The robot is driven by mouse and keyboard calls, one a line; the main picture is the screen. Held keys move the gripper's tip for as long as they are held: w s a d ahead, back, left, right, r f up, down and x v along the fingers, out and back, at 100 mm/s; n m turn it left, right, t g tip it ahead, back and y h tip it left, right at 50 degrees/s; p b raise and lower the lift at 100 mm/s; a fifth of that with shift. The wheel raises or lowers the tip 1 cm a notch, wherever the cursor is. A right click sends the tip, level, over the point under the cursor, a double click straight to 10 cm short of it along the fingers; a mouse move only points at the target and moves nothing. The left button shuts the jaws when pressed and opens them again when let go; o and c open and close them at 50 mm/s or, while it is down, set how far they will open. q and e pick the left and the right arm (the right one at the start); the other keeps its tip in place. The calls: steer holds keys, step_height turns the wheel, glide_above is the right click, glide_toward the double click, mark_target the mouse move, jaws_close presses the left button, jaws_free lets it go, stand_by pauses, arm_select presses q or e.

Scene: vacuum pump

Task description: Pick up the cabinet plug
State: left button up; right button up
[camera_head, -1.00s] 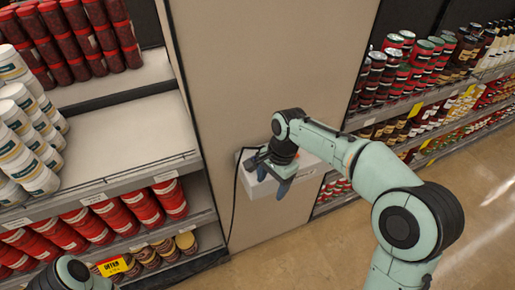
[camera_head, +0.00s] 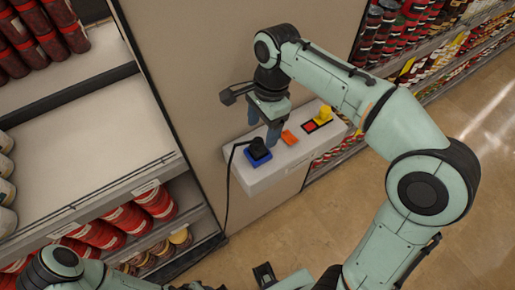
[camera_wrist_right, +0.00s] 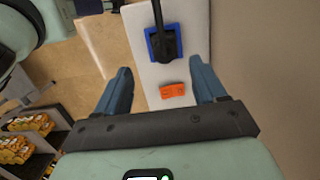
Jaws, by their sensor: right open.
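A black plug (camera_head: 258,150) with a black cord sits upright in a blue square socket (camera_head: 262,160) at the left end of a white shelf box on the panel. I take it for the cabinet plug. In the right wrist view, the plug (camera_wrist_right: 163,42) and its blue socket (camera_wrist_right: 150,46) are ahead of the fingers. My right gripper (camera_head: 263,128) is open and empty, its blue fingers above and just behind the plug. In the wrist view, the open right gripper (camera_wrist_right: 160,70) has an orange piece (camera_wrist_right: 173,90) between its fingers' lines. My left arm shows low; its gripper's state is unclear.
The white shelf box (camera_head: 285,170) also carries the orange piece (camera_head: 289,138) and a yellow plug (camera_head: 324,114) beside a red-and-black base. The beige panel (camera_head: 205,80) stands behind. Stocked shelves stand left and right. Open floor (camera_head: 330,225) lies in front.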

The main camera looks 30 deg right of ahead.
mark_target(258, 140)
steer(key=shift+w+a+f, duration=0.1)
steer(key=shift+f, duration=0.65)
steer(key=f, duration=0.3)
steer(key=a+f+b, duration=0.1)
steer(key=f, duration=0.1)
steer(key=shift+w, duration=0.15)
steer(key=c, duration=1.1)
steer(key=shift+r, duration=0.1)
